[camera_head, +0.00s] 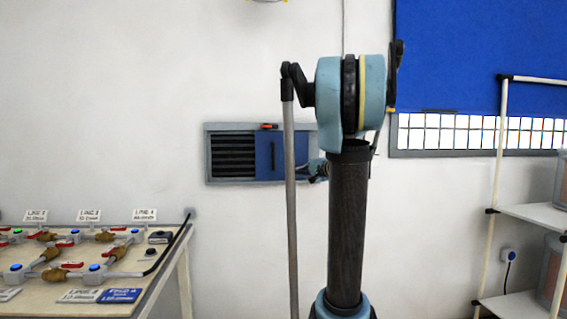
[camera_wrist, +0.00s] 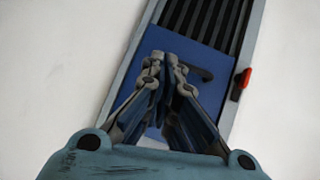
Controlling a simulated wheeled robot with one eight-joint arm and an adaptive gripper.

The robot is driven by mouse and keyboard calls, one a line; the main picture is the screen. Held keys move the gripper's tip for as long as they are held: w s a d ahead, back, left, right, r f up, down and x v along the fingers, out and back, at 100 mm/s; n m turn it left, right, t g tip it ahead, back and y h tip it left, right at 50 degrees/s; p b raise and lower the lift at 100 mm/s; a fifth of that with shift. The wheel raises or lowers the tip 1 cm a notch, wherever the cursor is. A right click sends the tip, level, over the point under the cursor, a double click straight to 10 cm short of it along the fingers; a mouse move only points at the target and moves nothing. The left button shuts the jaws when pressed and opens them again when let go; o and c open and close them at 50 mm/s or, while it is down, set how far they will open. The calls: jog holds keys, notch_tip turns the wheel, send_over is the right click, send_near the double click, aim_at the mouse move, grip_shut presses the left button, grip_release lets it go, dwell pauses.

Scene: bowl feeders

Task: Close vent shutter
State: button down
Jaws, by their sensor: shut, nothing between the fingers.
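The vent (camera_head: 214,178) is mounted on the white wall in a grey frame. Its dark slats (camera_head: 233,156) show on the left, and the blue shutter panel (camera_head: 264,170) covers the part to their right. A dark upright handle (camera_head: 273,157) is on the panel. In the wrist view the blue shutter panel (camera_wrist: 214,62) lies beyond my gripper (camera_wrist: 165,66), with the slats (camera_wrist: 210,20) uncovered above it. My gripper is shut and empty, its fingertips beside the dark handle (camera_wrist: 195,73). I cannot tell whether they touch it.
A small red-and-black piece (camera_head: 269,126) sits on the vent's top frame. A table (camera_head: 172,265) with pipes and valves stands at the lower left. A blue board (camera_head: 480,60) and a shelf rack (camera_head: 495,160) are on the right. The wall left of the vent is clear.

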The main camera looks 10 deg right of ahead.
jog(key=w+d+r+m+t, duration=0.2)
jog(key=w+d+r, duration=0.1)
jog(key=w+d, duration=0.2)
send_near(284, 158)
jog(key=w+a, duration=0.2)
jog(key=a, duration=0.3)
jog(key=shift+w+a+t, duration=0.25)
jog(key=shift+a+t, duration=0.05)
jog(key=shift+a, duration=0.05)
jog(key=shift+w+a, duration=0.1)
jog(key=shift+a, duration=0.35)
